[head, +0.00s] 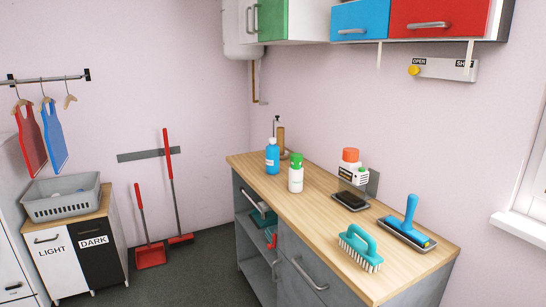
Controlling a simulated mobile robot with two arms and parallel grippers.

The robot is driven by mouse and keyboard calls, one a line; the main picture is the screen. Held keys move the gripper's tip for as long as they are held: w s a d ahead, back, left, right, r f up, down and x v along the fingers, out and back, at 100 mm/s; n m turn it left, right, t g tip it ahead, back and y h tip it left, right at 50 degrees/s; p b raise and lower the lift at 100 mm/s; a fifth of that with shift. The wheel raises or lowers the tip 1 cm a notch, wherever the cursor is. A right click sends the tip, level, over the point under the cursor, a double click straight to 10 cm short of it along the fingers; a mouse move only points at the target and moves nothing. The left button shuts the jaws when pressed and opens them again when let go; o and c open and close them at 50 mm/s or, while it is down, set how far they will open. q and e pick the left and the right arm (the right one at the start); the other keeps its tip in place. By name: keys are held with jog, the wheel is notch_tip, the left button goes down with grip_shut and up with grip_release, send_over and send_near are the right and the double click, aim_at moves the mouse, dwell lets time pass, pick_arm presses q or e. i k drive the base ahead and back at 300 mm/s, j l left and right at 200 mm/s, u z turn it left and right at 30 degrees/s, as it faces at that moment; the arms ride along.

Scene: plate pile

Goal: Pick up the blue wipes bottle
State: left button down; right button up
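A blue bottle (272,158) stands upright near the far left end of the wooden counter (310,222). It has a blue cap; any lettering on it is too small to read. A white bottle with a green cap (296,179) stands just in front of it and to its right, with a small gap between them. Neither of my grippers is in view, and nothing is touching the blue bottle.
On the counter are an orange-capped white bottle (350,174), a dark sponge (353,201), a teal brush (358,251) and a blue-handled tool (408,220). A brown-topped holder (281,140) stands behind the blue bottle. Cabinets (360,18) hang above. The floor (205,265) in front-left is clear.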

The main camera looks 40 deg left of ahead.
aim_at(272, 152)
jog(key=i+j, duration=0.15)
jog(key=j, duration=0.3)
jog(key=i+j+z, duration=0.15)
jog(key=j, duration=0.25)
jog(key=i+j, duration=0.15)
jog(key=j, duration=0.3)
jog(key=i+j+z, duration=0.1)
jog(key=j, duration=0.35)
jog(key=i+j+z, duration=0.1)
jog(key=j, duration=0.35)
jog(key=i+j, duration=0.2)
jog(key=j, duration=0.25)
